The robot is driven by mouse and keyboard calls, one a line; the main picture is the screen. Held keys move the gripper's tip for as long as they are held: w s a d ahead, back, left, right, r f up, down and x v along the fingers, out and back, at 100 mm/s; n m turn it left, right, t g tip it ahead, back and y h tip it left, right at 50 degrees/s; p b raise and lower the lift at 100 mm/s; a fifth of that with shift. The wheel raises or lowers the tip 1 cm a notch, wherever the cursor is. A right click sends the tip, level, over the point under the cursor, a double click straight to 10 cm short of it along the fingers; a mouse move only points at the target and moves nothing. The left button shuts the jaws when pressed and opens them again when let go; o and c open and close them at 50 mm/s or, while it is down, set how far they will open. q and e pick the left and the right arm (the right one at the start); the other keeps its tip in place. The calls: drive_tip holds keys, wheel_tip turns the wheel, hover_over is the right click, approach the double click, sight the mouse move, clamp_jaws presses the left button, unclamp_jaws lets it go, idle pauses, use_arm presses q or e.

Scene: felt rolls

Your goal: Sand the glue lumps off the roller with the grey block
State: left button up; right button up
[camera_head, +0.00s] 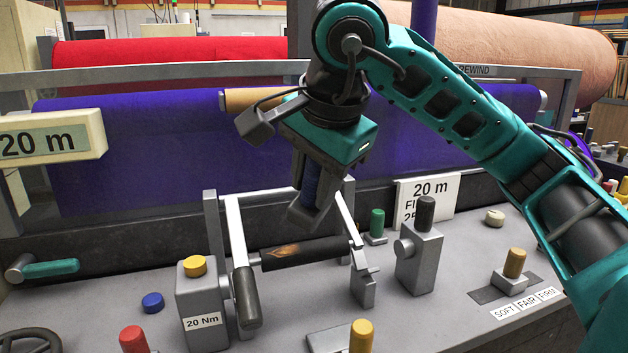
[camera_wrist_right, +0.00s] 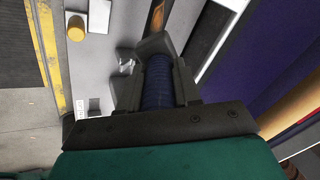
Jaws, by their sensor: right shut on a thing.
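The black roller (camera_head: 325,247) lies across its metal frame on the console, with a brown-orange glue patch (camera_head: 284,252) on its surface. Part of the patch shows at the top of the right wrist view (camera_wrist_right: 157,15). My right gripper (camera_head: 312,198) is above the roller, shut on the dark blue ribbed grip of the grey block. In the right wrist view the grey block (camera_wrist_right: 152,45) sits beyond the fingertips, at the end of the blue grip (camera_wrist_right: 159,80). The block appears apart from the roller. My left gripper is not in view.
A grey post with a yellow knob (camera_head: 195,266) and a black-handled lever (camera_head: 247,297) stand left of the roller. A black-knobbed post (camera_head: 420,248) and a green knob (camera_head: 377,223) stand right. Purple felt (camera_head: 130,150) runs behind.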

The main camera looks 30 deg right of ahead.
drive_tip(key=shift+w+a+r+p, duration=0.1)
drive_tip(key=shift+w+a+p, duration=0.05)
drive_tip(key=shift+a+p, duration=0.45)
drive_tip(key=shift+w+a+r+p, duration=0.1)
drive_tip(key=shift+a+p, duration=0.35)
drive_tip(key=shift+p, duration=0.15)
use_arm(q)
drive_tip(key=b, duration=0.3)
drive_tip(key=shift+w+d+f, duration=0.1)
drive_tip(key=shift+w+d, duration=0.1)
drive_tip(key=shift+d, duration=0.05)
use_arm(e)
wheel_tip(320, 180, down, 6)
drive_tip(key=w+a, duration=0.2)
drive_tip(key=shift+w, duration=0.25)
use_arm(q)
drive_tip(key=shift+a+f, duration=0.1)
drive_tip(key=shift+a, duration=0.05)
use_arm(e)
drive_tip(key=shift+r, duration=0.15)
